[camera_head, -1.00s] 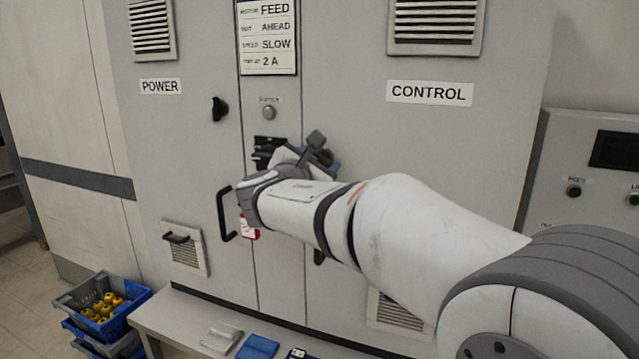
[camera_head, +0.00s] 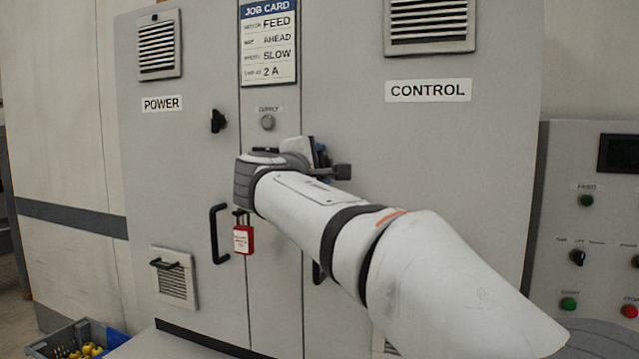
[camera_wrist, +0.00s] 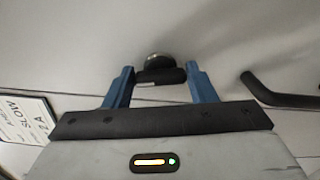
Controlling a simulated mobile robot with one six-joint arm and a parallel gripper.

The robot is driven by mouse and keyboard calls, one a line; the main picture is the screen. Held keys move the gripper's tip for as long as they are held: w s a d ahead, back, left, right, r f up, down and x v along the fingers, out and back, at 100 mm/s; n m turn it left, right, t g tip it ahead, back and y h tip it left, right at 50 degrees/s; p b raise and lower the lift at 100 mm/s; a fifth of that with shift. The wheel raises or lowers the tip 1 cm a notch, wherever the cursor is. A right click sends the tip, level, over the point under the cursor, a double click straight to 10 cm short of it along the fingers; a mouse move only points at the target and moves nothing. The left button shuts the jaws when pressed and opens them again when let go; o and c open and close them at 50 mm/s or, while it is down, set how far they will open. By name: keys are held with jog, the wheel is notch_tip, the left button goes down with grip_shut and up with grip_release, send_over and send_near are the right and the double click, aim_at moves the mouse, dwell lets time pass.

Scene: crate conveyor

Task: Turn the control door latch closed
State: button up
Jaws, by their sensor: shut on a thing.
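The control door latch (camera_wrist: 160,70) is a small black turn-knob on the grey control door (camera_head: 430,190). In the wrist view it lies between the two blue fingers of my gripper (camera_wrist: 162,80), which are shut on it from both sides. In the head view my gripper (camera_head: 318,155) is at the left edge of the control door, below and left of the CONTROL label (camera_head: 428,91). The gripper and wrist hide the latch there, so its angle to the door cannot be told from that view.
The black control door handle (camera_wrist: 275,92) is beside the gripper in the wrist view. The power door has a black latch (camera_head: 218,121) and handle (camera_head: 217,235). A red padlock tag (camera_head: 243,239) hangs beneath my wrist. A button panel (camera_head: 590,230) stands at right.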

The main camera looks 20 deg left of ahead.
jog(key=shift+f+m+b, duration=0.15)
jog(key=shift+m+b, duration=0.65)
jog(key=shift+m, duration=0.2)
jog(key=o, duration=1)
jog(key=s, duration=0.7)
jog(key=shift+s+a+b, duration=0.3)
jog(key=shift+s, duration=0.1)
jog(key=shift+d, duration=0.1)
